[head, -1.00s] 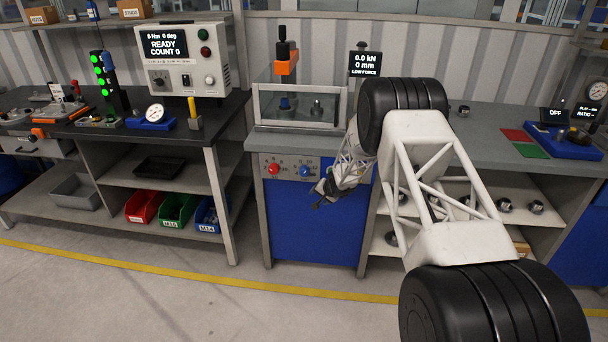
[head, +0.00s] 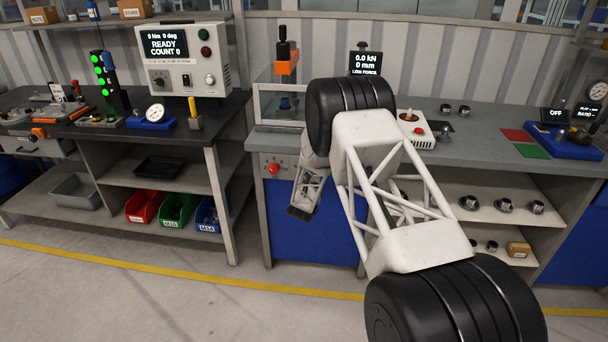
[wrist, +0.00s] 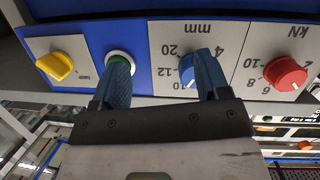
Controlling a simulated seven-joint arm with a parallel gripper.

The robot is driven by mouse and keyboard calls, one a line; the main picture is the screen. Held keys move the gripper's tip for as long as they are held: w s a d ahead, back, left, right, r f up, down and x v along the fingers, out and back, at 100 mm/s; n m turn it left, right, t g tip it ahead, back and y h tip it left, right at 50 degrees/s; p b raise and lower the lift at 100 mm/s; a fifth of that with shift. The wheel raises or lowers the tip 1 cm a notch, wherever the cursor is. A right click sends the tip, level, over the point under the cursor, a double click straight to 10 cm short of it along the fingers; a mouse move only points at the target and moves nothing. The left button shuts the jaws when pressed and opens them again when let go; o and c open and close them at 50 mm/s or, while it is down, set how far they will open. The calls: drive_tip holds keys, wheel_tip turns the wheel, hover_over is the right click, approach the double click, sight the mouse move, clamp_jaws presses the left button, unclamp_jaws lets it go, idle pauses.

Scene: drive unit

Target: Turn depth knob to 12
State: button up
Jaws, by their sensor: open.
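The blue knob (wrist: 187,69) under the "mm" label is the depth knob. It shows upside down in the wrist view, with scale numbers including 12 and 20 partly visible. Its pointer is not readable. My gripper (wrist: 162,62) is open and empty in front of the panel. One finger overlaps the right side of the blue knob in the picture; the other covers part of a green button (wrist: 121,60). I cannot tell whether a finger touches the knob. In the head view my gripper (head: 300,212) hangs before the blue cabinet, and my arm hides the blue knob.
A red "kN" knob (wrist: 285,74) and a yellow knob (wrist: 55,66) flank the blue knob and green button on the panel. The display (head: 365,62) reads 0.0 kN, 0 mm, LOW FORCE. A white box with a red button (head: 417,130) stands on the bench.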

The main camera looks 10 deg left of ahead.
drive_tip(key=a+r+t, duration=0.1)
drive_tip(key=s+a+r+n+t+y, duration=0.1)
drive_tip(key=a+r+t, duration=0.1)
drive_tip(key=a, duration=0.1)
drive_tip(key=shift+s+a+r+y, duration=0.1)
drive_tip(key=shift+s+r+y, duration=0.2)
drive_tip(key=shift+s, duration=0.1)
drive_tip(key=shift+w, duration=0.2)
drive_tip(key=shift+w, duration=3.75)
drive_tip(key=c, duration=0.9)
